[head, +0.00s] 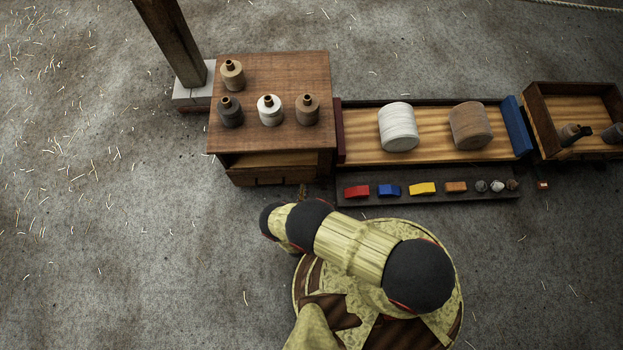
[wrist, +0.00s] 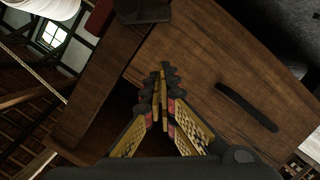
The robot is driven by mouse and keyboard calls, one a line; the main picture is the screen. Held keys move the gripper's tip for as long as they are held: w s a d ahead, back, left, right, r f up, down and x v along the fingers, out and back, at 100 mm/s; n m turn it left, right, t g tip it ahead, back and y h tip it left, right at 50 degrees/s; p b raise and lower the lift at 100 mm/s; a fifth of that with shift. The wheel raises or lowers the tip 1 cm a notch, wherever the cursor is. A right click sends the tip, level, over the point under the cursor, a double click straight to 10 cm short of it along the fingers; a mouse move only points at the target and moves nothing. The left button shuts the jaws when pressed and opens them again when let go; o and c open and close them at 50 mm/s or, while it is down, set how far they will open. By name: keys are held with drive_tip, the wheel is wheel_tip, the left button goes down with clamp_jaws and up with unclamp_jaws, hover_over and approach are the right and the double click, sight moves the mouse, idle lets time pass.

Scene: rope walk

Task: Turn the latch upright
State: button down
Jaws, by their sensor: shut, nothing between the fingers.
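My gripper (wrist: 165,72) is shut and empty in the wrist view, its fingertips together in front of the brown wooden front of the cabinet. A dark slim bar (wrist: 247,107) lies on that wooden front, to the right of my fingers and apart from them in the picture. It is slanted in this tilted view, roughly parallel to the panel's edge. I cannot tell whether it is the latch or a handle. No other part is clear enough to name as the latch. In the head view, the cabinet (head: 317,75) stands beyond my arm, and its front is seen steeply from above.
A post (head: 172,40) stands behind left. The floor at left is open, with scattered fibres.

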sight(312, 177)
drive_tip(key=b+x, duration=0.1)
drive_tip(key=x, duration=0.4)
drive_tip(key=shift+w+d+f, duration=0.15)
drive_tip(key=shift+w, duration=0.1)
drive_tip(key=shift+d+f+b, duration=0.75)
drive_tip(key=shift+f+b, duration=0.05)
drive_tip(key=shift+f, duration=0.25)
drive_tip(key=shift+d+f, duration=0.45)
